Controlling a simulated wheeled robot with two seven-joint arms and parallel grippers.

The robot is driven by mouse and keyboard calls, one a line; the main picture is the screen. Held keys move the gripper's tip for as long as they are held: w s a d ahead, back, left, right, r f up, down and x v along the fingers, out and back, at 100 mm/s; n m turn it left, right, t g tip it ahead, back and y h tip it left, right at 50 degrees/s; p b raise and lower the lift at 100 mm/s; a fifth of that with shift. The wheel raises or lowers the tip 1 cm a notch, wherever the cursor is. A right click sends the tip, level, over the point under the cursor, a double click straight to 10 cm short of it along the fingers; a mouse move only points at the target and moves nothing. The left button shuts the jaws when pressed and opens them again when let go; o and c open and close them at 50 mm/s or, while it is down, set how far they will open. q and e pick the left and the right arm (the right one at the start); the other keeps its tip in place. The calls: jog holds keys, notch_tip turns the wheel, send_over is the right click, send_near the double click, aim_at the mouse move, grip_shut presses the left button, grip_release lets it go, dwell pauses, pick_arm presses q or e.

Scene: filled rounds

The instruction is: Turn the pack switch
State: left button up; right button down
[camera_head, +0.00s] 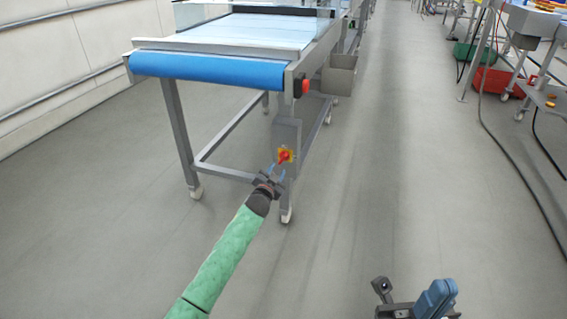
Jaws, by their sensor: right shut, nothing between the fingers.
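The pack switch (285,156), a red knob on a yellow plate, sits on a grey box on the near right leg of the conveyor frame. My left gripper (276,171), on the green-sleeved arm, is just below and in front of the switch. My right gripper (382,286) is low at the bottom edge, far from the switch, shut and empty.
The conveyor (210,68) with a blue belt end stands on wheeled legs. A red button (305,86) sits on its side above the switch. A steel bin (338,80) hangs behind. Red crate (495,82) and cables lie at right. The grey floor between is clear.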

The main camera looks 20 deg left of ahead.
aim_at(282, 160)
pick_arm(q)
jog(key=shift+w+b, duration=0.6)
jog(key=shift+w, duration=2.95)
grip_shut()
